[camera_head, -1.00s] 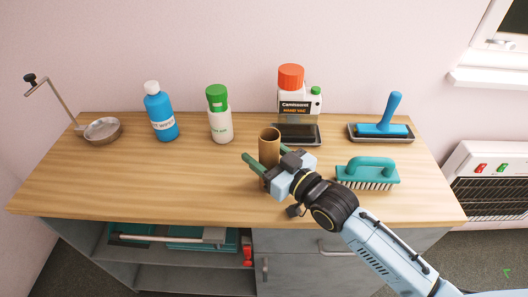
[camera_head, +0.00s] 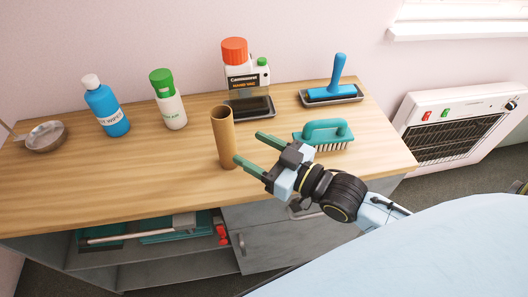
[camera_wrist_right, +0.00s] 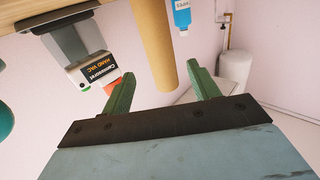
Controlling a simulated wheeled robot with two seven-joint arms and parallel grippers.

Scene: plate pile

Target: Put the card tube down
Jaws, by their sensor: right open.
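The brown card tube (camera_head: 223,138) stands upright on the wooden worktop (camera_head: 60,190), left of the middle of the head view. My right gripper (camera_head: 251,148) is open, with its green fingers pointing left toward the tube. One fingertip appears close to the tube's lower right side; I cannot tell whether it touches. In the right wrist view the tube (camera_wrist_right: 154,45) shows beyond and between the two open fingers (camera_wrist_right: 163,88), with nothing held. My left gripper is not in view.
A blue roller (camera_head: 335,90) sits in a tray. The front left worktop is clear.

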